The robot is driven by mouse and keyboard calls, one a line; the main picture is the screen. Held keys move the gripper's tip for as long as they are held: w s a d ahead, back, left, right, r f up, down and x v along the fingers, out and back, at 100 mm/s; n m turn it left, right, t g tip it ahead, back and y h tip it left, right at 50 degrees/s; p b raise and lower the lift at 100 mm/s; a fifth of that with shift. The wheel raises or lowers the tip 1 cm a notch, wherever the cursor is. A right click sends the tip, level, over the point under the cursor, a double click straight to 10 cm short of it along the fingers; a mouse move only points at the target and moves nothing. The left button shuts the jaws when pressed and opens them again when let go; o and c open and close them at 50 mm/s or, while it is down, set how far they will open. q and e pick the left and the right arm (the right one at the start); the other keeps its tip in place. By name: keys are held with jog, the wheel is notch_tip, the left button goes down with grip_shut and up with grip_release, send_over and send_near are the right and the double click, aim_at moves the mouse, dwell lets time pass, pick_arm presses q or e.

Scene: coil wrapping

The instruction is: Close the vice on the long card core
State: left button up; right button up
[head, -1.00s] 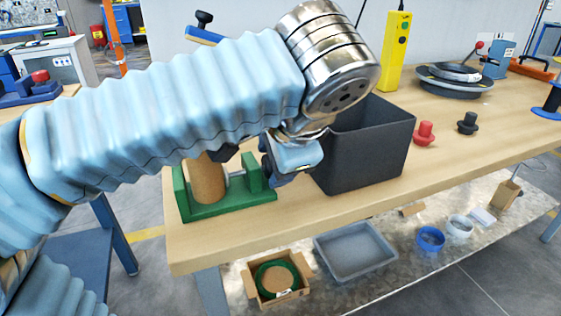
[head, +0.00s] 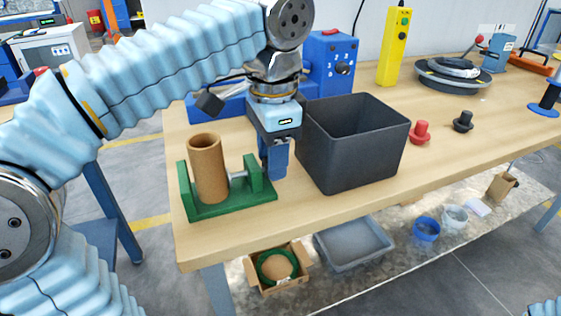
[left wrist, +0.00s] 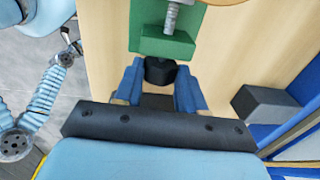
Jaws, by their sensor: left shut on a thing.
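The green vice (head: 225,207) stands on the near left of the workbench. The long card core (head: 208,170), a brown tube, stands upright in it. The vice's metal screw (head: 238,178) points at the core's right side; I cannot tell whether its end touches the core. My left gripper (head: 274,165) points down just right of the vice. In the left wrist view its blue fingers (left wrist: 160,88) are shut on the black vice knob (left wrist: 160,71), at the end of the screw (left wrist: 172,14). In the head view the knob is hidden by the gripper. My right gripper is out of view.
A black open bin (head: 355,165) stands close to the right of my left gripper. A blue box (head: 332,60) stands behind. Red (head: 420,132) and black (head: 463,122) knobbed pieces lie further right. The bench's front edge is close to the vice.

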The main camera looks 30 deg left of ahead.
pick_arm(q)
jog(key=shift+a+g+h, duration=0.1)
jog(key=shift+g+h, duration=0.3)
jog(key=shift+h, duration=0.1)
jog(key=shift+w, duration=0.1)
jog(key=h, duration=0.1)
jog(key=g, duration=0.1)
jog(key=g+h, duration=0.1)
jog(key=shift+w+a+f+h, duration=0.1)
jog(key=shift+w+a+h, duration=0.15)
jog(key=shift+a+h, duration=0.05)
jog(key=o, duration=0.6)
jog(key=shift+s+d+t+y+b, duration=0.2)
jog(key=shift+t+y+b, duration=0.15)
jog(key=shift+y, duration=0.25)
jog(key=shift+s+d+t+y, duration=0.1)
jog(key=shift+d+t+y, duration=0.05)
jog(key=shift+t+y, duration=0.35)
jog(key=shift+y, duration=0.3)
